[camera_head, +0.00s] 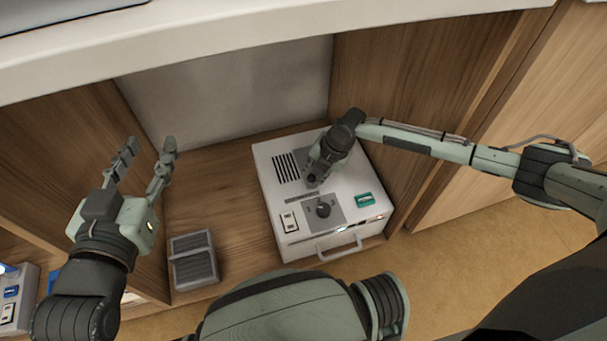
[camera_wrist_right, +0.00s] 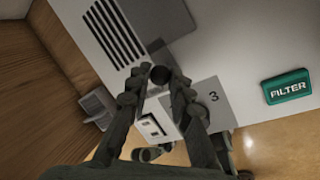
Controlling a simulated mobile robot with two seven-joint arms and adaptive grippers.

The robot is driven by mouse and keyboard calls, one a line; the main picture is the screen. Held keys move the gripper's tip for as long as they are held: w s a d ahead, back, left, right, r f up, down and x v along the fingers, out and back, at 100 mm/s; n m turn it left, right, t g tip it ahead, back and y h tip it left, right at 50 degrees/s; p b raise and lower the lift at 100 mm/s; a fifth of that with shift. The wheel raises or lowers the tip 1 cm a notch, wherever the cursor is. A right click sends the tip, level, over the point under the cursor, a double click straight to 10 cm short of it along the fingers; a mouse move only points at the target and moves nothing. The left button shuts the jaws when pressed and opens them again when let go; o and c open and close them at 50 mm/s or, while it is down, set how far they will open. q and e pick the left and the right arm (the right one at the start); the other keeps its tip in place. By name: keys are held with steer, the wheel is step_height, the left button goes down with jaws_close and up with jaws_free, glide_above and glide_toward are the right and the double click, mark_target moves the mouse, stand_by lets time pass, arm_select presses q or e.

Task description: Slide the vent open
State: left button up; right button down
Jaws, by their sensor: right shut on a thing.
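The white box-shaped device (camera_head: 280,225) stands on the wooden shelf with its top facing up. Its vent (camera_head: 287,168) shows as a row of dark slots, also in the right wrist view (camera_wrist_right: 116,33). A grey sliding plate (camera_wrist_right: 160,20) lies beside the slots. A small dark round knob (camera_wrist_right: 160,74) sits between my right fingertips. My right gripper (camera_head: 313,180) is over the device's top and shut on this knob; its fingers also show in the wrist view (camera_wrist_right: 161,85). My left gripper (camera_head: 150,143) is open and empty, left of the device.
A rotary dial (camera_head: 323,209) on a numbered grey plate is close to my right fingers. A green FILTER label (camera_wrist_right: 288,87), a white switch (camera_head: 289,221) and a front handle (camera_head: 340,247) are nearby. A grey two-part box (camera_head: 193,262) stands left. Wooden side walls flank the bay.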

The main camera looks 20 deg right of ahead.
steer(key=c, duration=1.3)
jaws_free()
steer(key=shift+d, duration=0.35)
steer(key=shift+c, duration=0.2)
steer(key=shift+a, duration=0.1)
steer(key=shift+r, duration=0.15)
steer(key=v, duration=1.1)
steer(key=shift+r, duration=0.4)
